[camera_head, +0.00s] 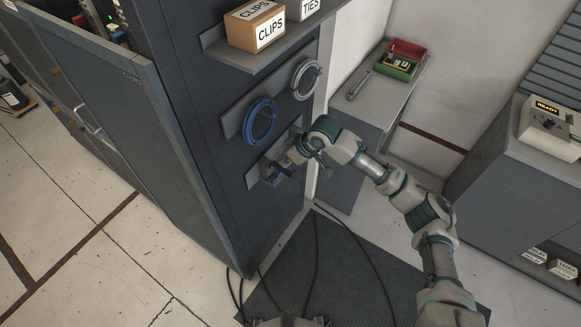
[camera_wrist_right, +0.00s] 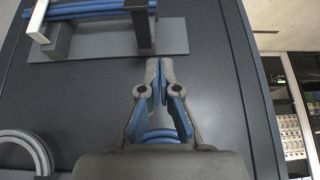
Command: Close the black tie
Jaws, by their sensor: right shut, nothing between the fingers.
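My right gripper (camera_head: 288,160) is at the lower bracket on the dark cabinet side. In the right wrist view its fingers (camera_wrist_right: 159,66) are together and empty. Just ahead of them is a dark upright piece (camera_wrist_right: 140,27) at the right end of the blue cables (camera_wrist_right: 95,10); I cannot tell if it is the black tie or a bracket post. Another dark piece (camera_wrist_right: 58,42) stands beside a white loop (camera_wrist_right: 38,20) around the cables at the left. The cables run over a grey plate (camera_wrist_right: 105,43). In the head view the wrist partly hides this bracket. My left gripper is out of view.
A blue cable coil (camera_head: 259,122) and a grey coil (camera_head: 305,80) hang above the bracket. A shelf (camera_head: 232,53) holds a CLIPS box (camera_head: 255,25) and a TIES box (camera_head: 303,9). An open cabinet door (camera_head: 140,130) stands left. Black cables lie on the floor mat (camera_head: 340,270).

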